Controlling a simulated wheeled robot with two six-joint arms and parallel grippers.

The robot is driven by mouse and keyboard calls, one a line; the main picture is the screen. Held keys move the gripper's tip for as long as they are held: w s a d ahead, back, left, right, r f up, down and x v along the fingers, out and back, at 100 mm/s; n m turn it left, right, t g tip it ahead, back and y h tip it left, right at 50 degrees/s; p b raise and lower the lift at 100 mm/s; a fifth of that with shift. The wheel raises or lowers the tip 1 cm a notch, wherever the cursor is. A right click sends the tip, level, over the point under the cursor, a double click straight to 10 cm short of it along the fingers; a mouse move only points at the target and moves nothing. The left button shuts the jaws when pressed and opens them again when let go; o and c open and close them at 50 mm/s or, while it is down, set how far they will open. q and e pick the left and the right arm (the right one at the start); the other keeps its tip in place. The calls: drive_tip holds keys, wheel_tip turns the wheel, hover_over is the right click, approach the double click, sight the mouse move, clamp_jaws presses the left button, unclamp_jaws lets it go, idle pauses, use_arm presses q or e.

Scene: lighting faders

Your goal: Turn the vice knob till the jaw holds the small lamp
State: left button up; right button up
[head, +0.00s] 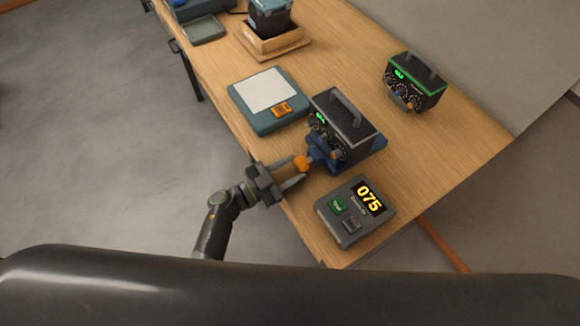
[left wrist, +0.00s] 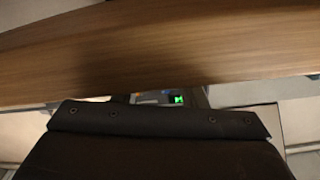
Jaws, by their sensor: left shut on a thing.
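The vice's orange knob (head: 301,163) sticks out toward the left from the blue vice (head: 318,155) near the table's front edge. My left gripper (head: 298,170) is shut on the knob, with its fingers reaching in from the left. The vice is partly hidden by a black boxed unit beside it. I cannot make out the small lamp or the jaw gap clearly. In the left wrist view, my dark gripper body fills the bottom and hides the knob. My right gripper is not in view.
The black unit with a handle (head: 352,122) stands right behind the vice. A grey box reading 075 (head: 350,222) is close in front. A teal device with a white plate (head: 250,103) lies behind left. A second black unit (head: 425,88) stands further right, with bare wood between.

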use_arm(q)
drive_tip(key=shift+m, duration=0.5)
drive_tip(key=o, duration=0.7)
drive_tip(key=shift+s+a, duration=0.1)
drive_tip(key=shift+a, duration=0.05)
drive_tip(key=b+v, duration=0.3)
drive_tip(key=v, duration=1.4)
